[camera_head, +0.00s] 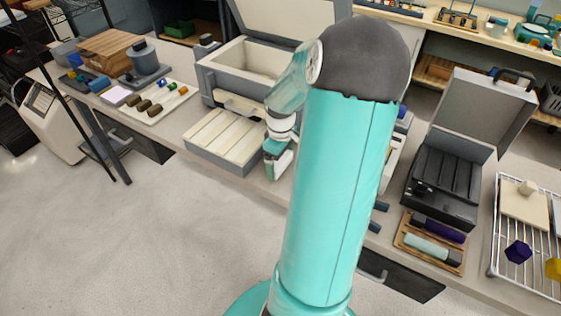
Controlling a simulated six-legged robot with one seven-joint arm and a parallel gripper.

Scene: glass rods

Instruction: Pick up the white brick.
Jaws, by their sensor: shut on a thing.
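My gripper (277,163) is small in the picture, just right of a grey box's open front tray. It points down and is shut on a pale block, which I take to be the white brick (284,164). The block shows only as a light patch at the fingers, and its full outline is too small to make out. My own arm hides what lies to the right of the gripper.
The grey box (205,74) has its lid up and its cream-floored tray (222,141) out. A board with dark pieces (150,102) is at left. An open dark case (443,175), rod tray (431,243) and wire rack (493,245) are at right.

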